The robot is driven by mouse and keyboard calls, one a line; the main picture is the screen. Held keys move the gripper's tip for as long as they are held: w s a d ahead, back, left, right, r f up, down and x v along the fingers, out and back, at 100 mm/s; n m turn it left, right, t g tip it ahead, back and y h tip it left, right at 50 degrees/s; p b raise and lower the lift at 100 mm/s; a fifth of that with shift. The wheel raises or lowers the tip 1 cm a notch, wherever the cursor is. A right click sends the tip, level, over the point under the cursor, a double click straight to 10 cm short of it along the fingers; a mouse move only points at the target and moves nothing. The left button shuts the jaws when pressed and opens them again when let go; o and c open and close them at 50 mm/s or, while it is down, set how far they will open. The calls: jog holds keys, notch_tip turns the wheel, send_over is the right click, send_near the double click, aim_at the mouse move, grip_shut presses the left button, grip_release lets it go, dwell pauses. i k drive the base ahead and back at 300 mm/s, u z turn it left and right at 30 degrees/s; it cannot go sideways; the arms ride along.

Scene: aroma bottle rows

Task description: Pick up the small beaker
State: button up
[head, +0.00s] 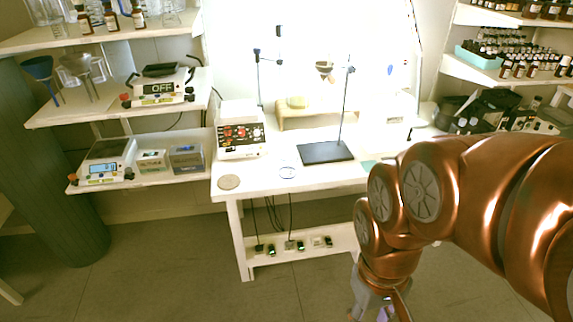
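I cannot say for certain which thing is the small beaker. A small clear round glass piece (288,172) sits near the front edge of the white table (262,190); it may be a beaker or a shallow dish. More clear glassware (170,17) stands on the top left shelf. My gripper (381,309) hangs at the bottom edge of the picture, right of centre, below and in front of the table. It is apart from the glass on the table. Its fingertips are cut off by the frame, so its opening does not show.
A white device with red knobs (240,136) and a stand with a dark base (325,152) are on the table. A flat round disc (229,182) lies at its left front corner. Left shelves hold scales (106,162) and funnels. Right shelves hold bottles. Floor before the table is clear.

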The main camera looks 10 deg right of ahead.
aim_at(283, 147)
jog(key=z, duration=0.05)
jog(key=i, duration=1.05)
jog(key=u, duration=0.8)
